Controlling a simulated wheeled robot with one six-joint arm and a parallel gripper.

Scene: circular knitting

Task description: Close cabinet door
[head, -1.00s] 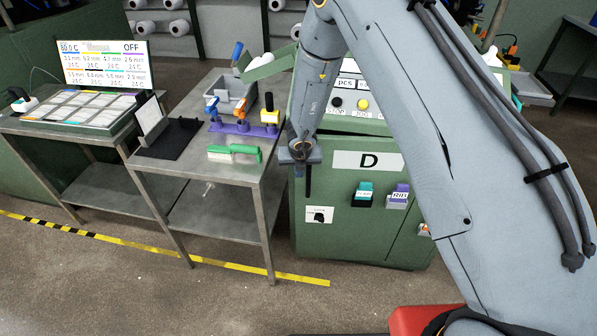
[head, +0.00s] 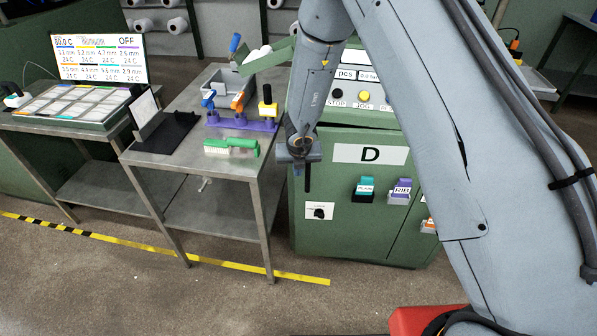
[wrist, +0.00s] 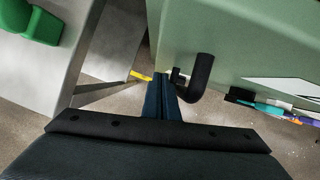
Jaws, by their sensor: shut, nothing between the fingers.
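The green cabinet door (head: 345,188) carries a white "D" label and stands at the centre right in the head view. Its black handle (head: 308,180) hangs near the door's left edge. In the wrist view the handle (wrist: 200,78) is a hooked black bar on the green door face (wrist: 240,45). My gripper (head: 300,158) is at the upper left of the door, beside the handle. In the wrist view its dark fingers (wrist: 161,95) are together and empty, just left of the handle; contact cannot be told. How far the door stands open is unclear.
A metal table (head: 195,165) with a purple tool holder (head: 243,123) and a green-handled brush (head: 232,146) stands close left of the door. Teal (head: 365,188) and purple (head: 401,190) holders are on the cabinet front. Floor with yellow tape (head: 240,271) is clear in front.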

